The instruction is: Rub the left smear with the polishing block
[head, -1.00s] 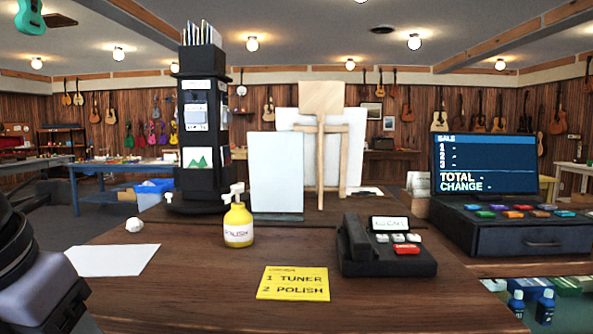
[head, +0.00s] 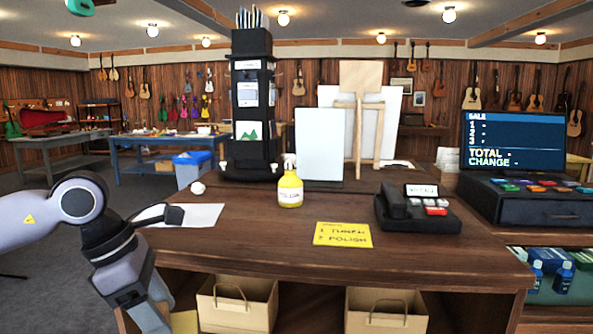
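I cannot make out a smear or a polishing block in the head view. A yellow polish bottle (head: 290,190) with a white pump stands upright on the wooden counter (head: 270,245). A yellow note (head: 342,234) reading "1 TUNER 2 POLISH" lies at the counter's front edge. My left arm comes in from the left, bends, and points down beside the counter's left end. Its gripper fingers do not show clearly; the arm runs out at the bottom edge. My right arm and gripper are not in view.
A white sheet (head: 200,214) lies on the counter's left, partly behind my arm. A black card terminal (head: 417,212) and a cash register (head: 520,205) stand at the right. A dark rack (head: 252,105) stands behind. Paper bags (head: 238,305) sit below. The counter's front middle is mostly clear.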

